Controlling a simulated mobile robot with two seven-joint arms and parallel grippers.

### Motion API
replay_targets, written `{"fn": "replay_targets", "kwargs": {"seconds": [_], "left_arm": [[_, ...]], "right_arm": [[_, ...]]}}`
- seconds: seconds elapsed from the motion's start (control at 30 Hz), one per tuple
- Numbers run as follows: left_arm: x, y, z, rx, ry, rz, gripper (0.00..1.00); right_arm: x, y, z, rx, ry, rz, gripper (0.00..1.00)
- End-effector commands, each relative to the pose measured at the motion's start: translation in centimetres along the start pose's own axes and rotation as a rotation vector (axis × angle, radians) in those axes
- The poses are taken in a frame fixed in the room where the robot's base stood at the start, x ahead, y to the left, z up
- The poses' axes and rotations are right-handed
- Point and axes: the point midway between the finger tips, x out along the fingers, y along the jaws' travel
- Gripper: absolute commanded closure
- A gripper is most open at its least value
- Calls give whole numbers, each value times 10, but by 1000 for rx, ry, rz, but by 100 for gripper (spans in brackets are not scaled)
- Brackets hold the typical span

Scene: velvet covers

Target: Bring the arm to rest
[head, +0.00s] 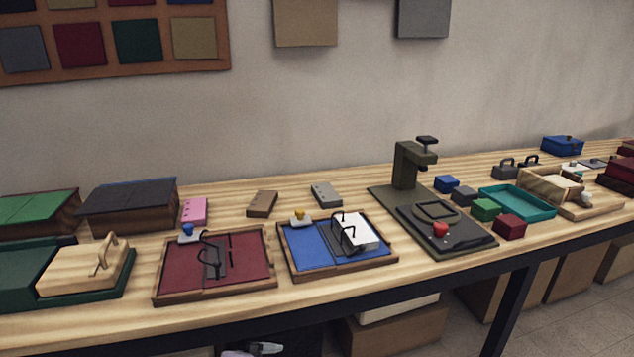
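A small grey and pale piece (262,349) shows at the bottom edge, left of centre, below the table's front edge. It looks like the tip of my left gripper, but most of it is cut off and its fingers cannot be made out. My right gripper is not in view. No gripper is over the wooden table (330,290) or touching anything on it.
A red-lined tray (180,268) and a blue-lined tray (300,243) lie near the front edge. A dark green press (405,165) stands right of them. A wooden block with a handle (75,272) is at left. Boxes (395,330) stand under the table.

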Motion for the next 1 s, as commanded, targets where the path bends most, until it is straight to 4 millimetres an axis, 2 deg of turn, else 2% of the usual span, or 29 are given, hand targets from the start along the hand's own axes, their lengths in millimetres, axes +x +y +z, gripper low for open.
{"fn": "replay_targets", "kwargs": {"seconds": [0.03,0.27,0.6,0.8,1.0], "left_arm": [[-2,16,-2,-109,4,-16,0],[-18,71,8,-606,-11,-133,0],[-75,159,38,-1230,-74,-318,0],[-102,189,49,-1410,-96,-392,0],[-109,195,52,-1450,-99,-411,0]], "right_arm": [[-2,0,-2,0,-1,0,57],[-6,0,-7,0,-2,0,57],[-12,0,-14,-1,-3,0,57],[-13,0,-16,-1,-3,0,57],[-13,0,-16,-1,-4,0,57]]}}
